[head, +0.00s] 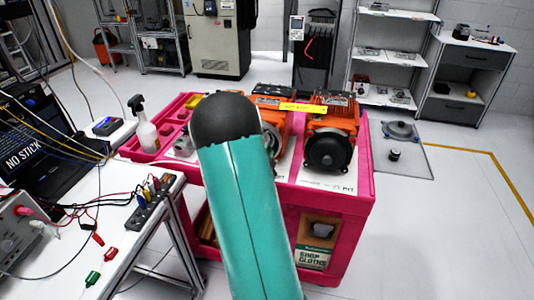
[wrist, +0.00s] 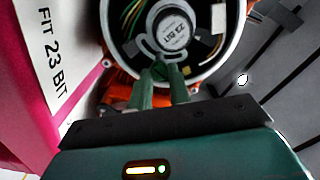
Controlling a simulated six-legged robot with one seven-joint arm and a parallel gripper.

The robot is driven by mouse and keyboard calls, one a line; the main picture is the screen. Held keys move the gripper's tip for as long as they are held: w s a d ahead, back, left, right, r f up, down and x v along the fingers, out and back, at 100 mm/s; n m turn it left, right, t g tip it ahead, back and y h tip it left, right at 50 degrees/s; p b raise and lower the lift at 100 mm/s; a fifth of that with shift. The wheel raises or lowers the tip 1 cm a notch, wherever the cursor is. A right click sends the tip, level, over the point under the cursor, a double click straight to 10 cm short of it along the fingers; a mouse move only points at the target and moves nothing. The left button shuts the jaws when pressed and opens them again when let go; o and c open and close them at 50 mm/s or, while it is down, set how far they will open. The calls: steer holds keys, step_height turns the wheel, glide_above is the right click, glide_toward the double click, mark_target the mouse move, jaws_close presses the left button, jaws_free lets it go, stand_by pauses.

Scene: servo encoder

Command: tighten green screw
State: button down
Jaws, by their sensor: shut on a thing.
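In the wrist view, my gripper (wrist: 160,82) points into the open round end of an orange motor (wrist: 115,88). Its two green fingers are shut on the small green screw (wrist: 159,70), which sits at the lower edge of the encoder. The fingers cover much of the screw.
A pink cart (head: 345,225) carries the motors; another orange motor with a black round end (head: 330,150) stands at the right. A yellow strip (head: 303,107) lies across the motors. A spray bottle (head: 146,130) stands at the cart's left. A white bench (head: 120,205) with cables is at the left.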

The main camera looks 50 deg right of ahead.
steer(key=m, duration=1.3)
steer(key=shift+f, duration=0.15)
steer(key=shift+m, duration=0.3)
steer(key=c, duration=1.3)
jaws_free()
steer(key=shift+a, duration=0.1)
steer(key=v, duration=1.3)
steer(key=shift+s+a, duration=0.2)
steer(key=shift+a, duration=0.1)
steer(key=shift+w, duration=0.1)
